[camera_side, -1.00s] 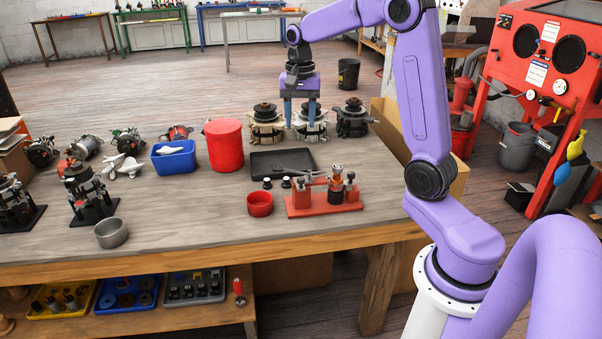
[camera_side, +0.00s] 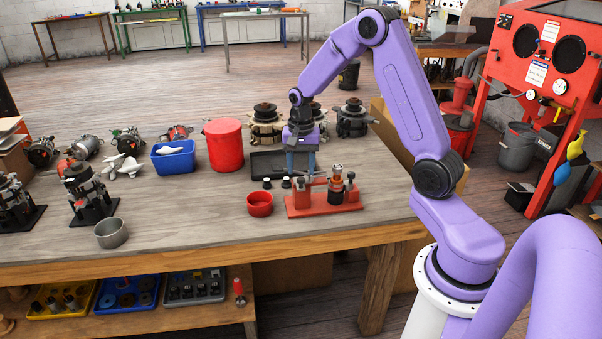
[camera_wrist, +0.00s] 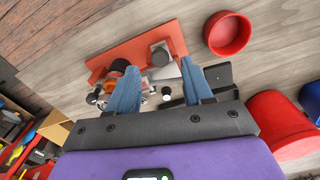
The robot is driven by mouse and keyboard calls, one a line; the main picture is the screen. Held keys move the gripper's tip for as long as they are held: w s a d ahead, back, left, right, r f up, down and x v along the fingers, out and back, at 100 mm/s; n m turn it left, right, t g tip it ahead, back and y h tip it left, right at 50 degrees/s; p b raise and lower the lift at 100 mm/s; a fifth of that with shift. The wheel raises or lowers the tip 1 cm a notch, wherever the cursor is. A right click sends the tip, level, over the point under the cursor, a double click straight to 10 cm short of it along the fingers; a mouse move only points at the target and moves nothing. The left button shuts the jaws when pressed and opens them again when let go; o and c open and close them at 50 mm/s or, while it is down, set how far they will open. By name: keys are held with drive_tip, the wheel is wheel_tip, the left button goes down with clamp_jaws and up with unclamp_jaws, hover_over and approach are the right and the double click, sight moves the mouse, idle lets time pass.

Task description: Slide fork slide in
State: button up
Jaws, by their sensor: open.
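The red fixture (camera_side: 325,204) stands at the front right of the bench, with upright posts and a copper-and-dark cylindrical part (camera_side: 336,184) on it. It also shows in the wrist view (camera_wrist: 137,48). A grey metal piece (camera_wrist: 165,74), which looks like the fork slide, lies at the fixture's tray side. My gripper (camera_side: 301,172) is open, pointing down just behind the fixture. In the wrist view, the metal piece shows between my two blue fingers (camera_wrist: 161,70). Whether they touch it I cannot tell. In the side view, my fingers hide much of it.
A black tray (camera_side: 262,163) lies behind the fixture, partly hidden by my gripper. A red cup (camera_side: 260,204) and small black-and-white pieces (camera_side: 286,182) stand left of the fixture. A red canister (camera_side: 224,146) and blue bin (camera_side: 173,160) stand farther left. The bench's front middle is clear.

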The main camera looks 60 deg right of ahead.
drive_tip(key=shift+f, duration=1.4)
clamp_jaws()
drive_tip(key=shift+s+d, duration=1.7)
drive_tip(key=shift+d, duration=0.1)
unclamp_jaws()
wheel_tip(320, 180, up, 18)
drive_tip(key=shift+f, duration=0.25)
